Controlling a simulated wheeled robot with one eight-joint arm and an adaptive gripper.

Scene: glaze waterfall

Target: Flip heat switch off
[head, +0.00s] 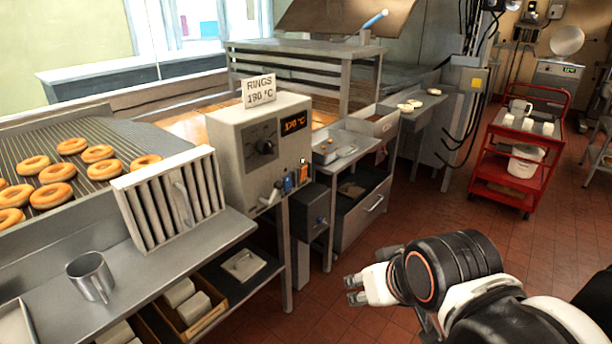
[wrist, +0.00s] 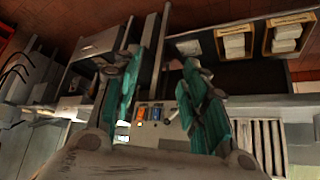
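A pale control box (head: 236,165) stands on the counter in the head view, with a black dial (head: 265,147) and an orange display reading about 170 °C (head: 293,122). Low on its front are a blue switch (head: 287,184) and an orange switch (head: 303,174). The wrist view shows the orange switch (wrist: 140,114) and the blue switch (wrist: 156,114) between my fingers. Their labels are too small to read, so I cannot tell which is the heat switch. My gripper (head: 352,290) is open and empty, to the right of and lower than the box, apart from it.
A slatted panel (head: 170,198) and a metal cup (head: 91,276) stand on the counter left of the box. A grey side box (head: 313,209) and a steel table (head: 350,142) are to its right. A red cart (head: 510,160) stands farther right. The tiled floor (head: 420,205) between is clear.

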